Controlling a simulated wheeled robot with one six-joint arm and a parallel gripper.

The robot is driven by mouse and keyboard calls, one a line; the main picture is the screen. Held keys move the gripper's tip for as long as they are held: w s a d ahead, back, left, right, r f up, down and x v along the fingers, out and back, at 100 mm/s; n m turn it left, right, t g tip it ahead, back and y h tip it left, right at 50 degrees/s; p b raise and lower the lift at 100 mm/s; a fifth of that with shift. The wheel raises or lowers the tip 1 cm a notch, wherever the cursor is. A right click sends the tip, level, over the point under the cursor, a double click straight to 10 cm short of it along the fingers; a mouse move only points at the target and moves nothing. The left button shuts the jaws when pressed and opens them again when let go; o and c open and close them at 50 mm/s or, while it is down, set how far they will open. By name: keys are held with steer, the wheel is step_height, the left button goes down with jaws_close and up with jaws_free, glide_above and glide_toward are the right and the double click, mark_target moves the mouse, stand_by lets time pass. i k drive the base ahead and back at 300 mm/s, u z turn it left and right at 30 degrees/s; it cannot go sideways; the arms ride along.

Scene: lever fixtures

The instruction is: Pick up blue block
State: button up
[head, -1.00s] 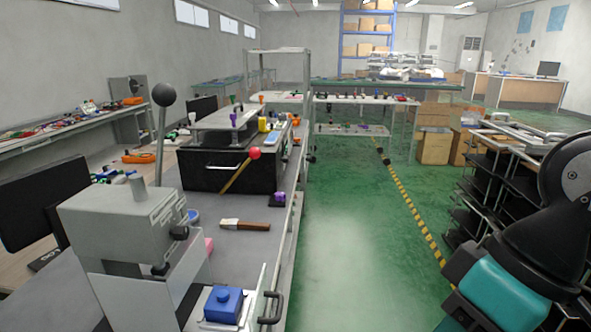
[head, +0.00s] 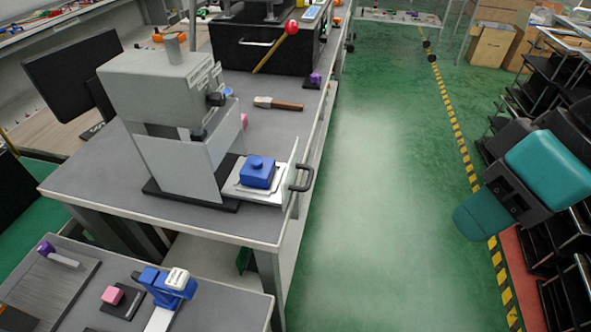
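The blue block (head: 257,173), with a round knob on top, sits upright on a white plate (head: 236,187) at the near right edge of the grey workbench. A clear upright panel with a dark handle (head: 302,177) stands just right of it, and a grey press-like machine (head: 165,95) with a clear guard stands to its left. Teal and dark links of my arm show at the right, over the floor and well apart from the block. I see no gripper fingers. Nothing touches the block from above.
A brush (head: 278,103) with a brown handle lies behind the block. A lower table (head: 235,312) at front left holds a blue-and-white fixture (head: 167,284) and a pink block (head: 113,295). Black shelving (head: 515,100) stands at the right. The green floor (head: 375,190) between is clear.

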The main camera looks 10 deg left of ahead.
mark_target(261, 179)
steer(key=u, duration=1)
steer(key=i, duration=0.15)
steer(key=u, duration=0.35)
